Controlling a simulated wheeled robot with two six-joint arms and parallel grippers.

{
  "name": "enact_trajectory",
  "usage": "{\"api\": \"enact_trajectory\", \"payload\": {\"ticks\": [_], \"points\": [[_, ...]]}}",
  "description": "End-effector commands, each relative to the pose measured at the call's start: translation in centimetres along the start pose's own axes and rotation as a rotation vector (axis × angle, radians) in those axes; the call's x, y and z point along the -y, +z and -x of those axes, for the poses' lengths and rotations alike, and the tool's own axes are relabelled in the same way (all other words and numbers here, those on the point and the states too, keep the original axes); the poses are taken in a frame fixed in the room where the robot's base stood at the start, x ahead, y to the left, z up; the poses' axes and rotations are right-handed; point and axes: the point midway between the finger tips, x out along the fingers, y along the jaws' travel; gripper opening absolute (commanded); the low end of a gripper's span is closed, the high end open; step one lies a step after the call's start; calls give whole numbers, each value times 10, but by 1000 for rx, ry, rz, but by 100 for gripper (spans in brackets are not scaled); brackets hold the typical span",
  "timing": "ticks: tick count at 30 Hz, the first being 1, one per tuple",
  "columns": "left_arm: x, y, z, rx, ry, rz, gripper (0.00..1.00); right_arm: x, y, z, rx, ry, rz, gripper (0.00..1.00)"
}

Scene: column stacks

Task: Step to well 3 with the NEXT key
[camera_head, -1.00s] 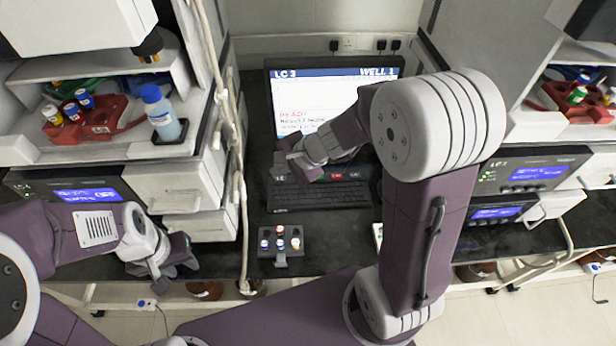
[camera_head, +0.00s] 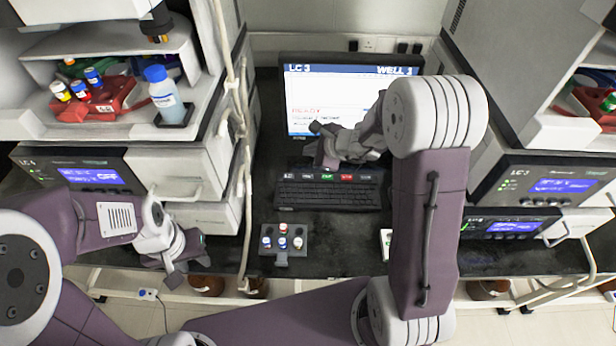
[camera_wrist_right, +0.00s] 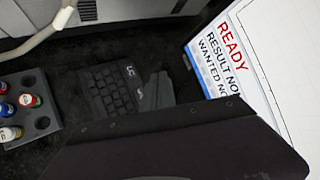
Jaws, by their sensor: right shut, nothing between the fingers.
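The keyboard (camera_head: 330,195) lies on the dark bench below the monitor. A row of labelled keys runs along its top, with a green key (camera_head: 327,176) and a red key (camera_head: 346,177) among grey ones. Their labels are too small to read, so I cannot tell which is NEXT. The monitor (camera_head: 300,100) shows "LC 3", "WELL" with an unclear digit, and red "READY" text, clear in the right wrist view. My right gripper (camera_head: 322,160) is shut and empty just behind the key row. My left gripper (camera_head: 178,268) hangs at the bench's front edge, its jaws unclear.
A dark rack (camera_head: 272,232) with several capped vials stands in front of the keyboard. Instruments flank the bench, including an LC 3 unit (camera_head: 550,185) at right. A blue-capped bottle (camera_head: 164,95) stands on the left shelf.

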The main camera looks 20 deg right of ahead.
Motion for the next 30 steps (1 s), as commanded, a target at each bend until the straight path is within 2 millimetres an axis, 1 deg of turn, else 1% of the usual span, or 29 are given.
{"api": "enact_trajectory", "payload": {"ticks": [1,5,13,15,18,21,30], "points": [[0,1,-6,0,0,0,36,-4,-4,-5,0,1,0,0],[0,2,-19,0,0,0,36,-12,-12,-16,0,2,-1,0],[1,5,-48,0,0,0,36,-33,-33,-45,-1,2,0,0],[1,6,-61,0,0,0,36,-38,-38,-52,0,0,1,0],[1,7,-71,0,0,0,36,-42,-42,-58,1,0,1,0],[2,8,-74,0,0,0,36,-43,-43,-59,0,0,2,0],[1,8,-72,0,0,0,36,-42,-42,-58,0,0,1,0]]}}
